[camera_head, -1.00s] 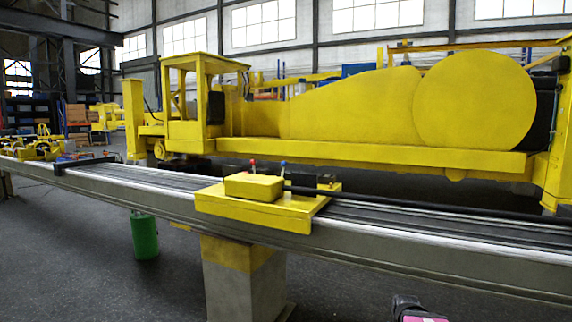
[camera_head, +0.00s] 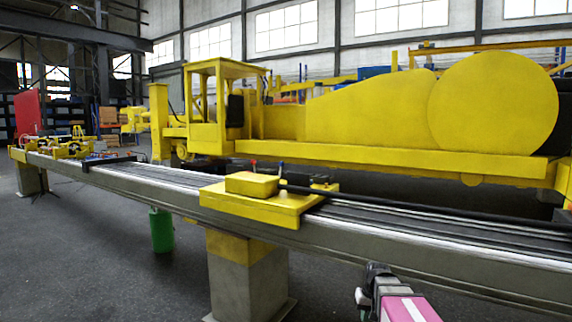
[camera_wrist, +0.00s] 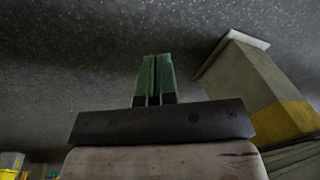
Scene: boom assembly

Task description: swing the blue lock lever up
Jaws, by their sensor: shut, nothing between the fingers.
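A small lever with a bluish tip (camera_head: 281,166) stands on the yellow carriage (camera_head: 265,213) in the head view. It is too small for me to tell its exact angle. A red-tipped lever (camera_head: 253,164) stands to its left, behind a yellow block (camera_head: 252,184). My gripper (camera_wrist: 155,60) shows in the wrist view with its two green fingers together and nothing between them. It is over the dark floor, apart from the carriage. In the head view only part of my arm shows at the bottom right; the fingers are not seen there.
The carriage sits on a long grey rail beam (camera_head: 400,252) on a concrete pillar (camera_head: 247,280), which also shows in the wrist view (camera_wrist: 250,80). A black rod (camera_head: 420,209) runs right along the beam. A green drum (camera_head: 161,231) stands behind. A yellow machine (camera_head: 380,150) fills the background.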

